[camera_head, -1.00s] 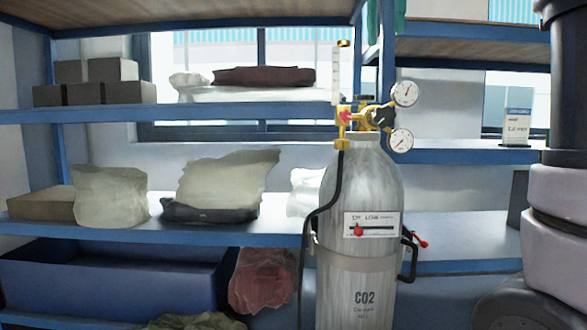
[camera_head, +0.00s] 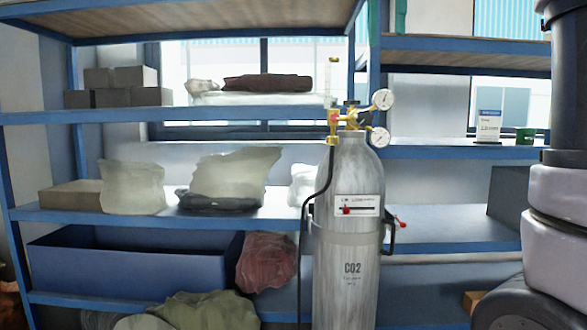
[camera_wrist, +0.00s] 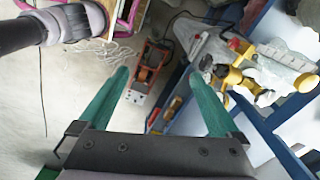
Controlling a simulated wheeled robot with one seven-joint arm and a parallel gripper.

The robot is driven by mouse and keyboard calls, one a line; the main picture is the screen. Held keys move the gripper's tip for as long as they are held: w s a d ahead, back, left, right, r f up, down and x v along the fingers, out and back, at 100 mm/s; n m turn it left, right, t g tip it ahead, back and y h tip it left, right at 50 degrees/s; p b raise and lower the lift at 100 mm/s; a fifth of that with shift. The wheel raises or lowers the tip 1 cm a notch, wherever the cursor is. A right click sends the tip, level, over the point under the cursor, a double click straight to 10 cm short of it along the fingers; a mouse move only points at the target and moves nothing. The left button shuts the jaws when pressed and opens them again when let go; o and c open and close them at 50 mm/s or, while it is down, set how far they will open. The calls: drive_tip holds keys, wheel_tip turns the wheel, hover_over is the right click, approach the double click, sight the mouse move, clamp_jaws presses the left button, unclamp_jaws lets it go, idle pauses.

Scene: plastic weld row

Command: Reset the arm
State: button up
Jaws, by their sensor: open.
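My gripper (camera_wrist: 157,80) shows in the wrist view with its two green fingers spread apart. No object is held between them; the pale floor shows in the gap. The gripper is not visible in the head view, where only dark and pale grey links of my own body stand along the right edge. A grey CO2 cylinder (camera_head: 346,245) with a brass regulator (camera_head: 345,118) and two gauges stands upright ahead. In the wrist view the cylinder (camera_wrist: 195,35) appears at the upper right, beyond the fingers and apart from them.
Blue shelving (camera_head: 240,216) runs behind the cylinder, with pale bags (camera_head: 235,175), boxes (camera_head: 120,97) and a blue bin (camera_head: 130,265). A small green cup (camera_head: 525,136) stands on the right shelf. An orange-red device (camera_wrist: 152,65) lies on the floor beyond the fingers.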

drive_tip(key=s+d+f+n+t, duration=0.2)
drive_tip(key=s+d+f+n, duration=0.2)
drive_tip(key=d+f+n, duration=0.45)
drive_tip(key=s+a+f+n+t+y, duration=0.1)
drive_tip(key=s+f+t, duration=0.1)
drive_tip(key=f, duration=0.7)
drive_tip(key=s+a+f+t+y, duration=0.1)
drive_tip(key=s+f+t, duration=0.1)
drive_tip(key=f, duration=0.8)
drive_tip(key=shift+a+f+n+t, duration=0.2)
drive_tip(key=shift+n+t, duration=0.15)
drive_tip(key=shift+t, duration=0.25)
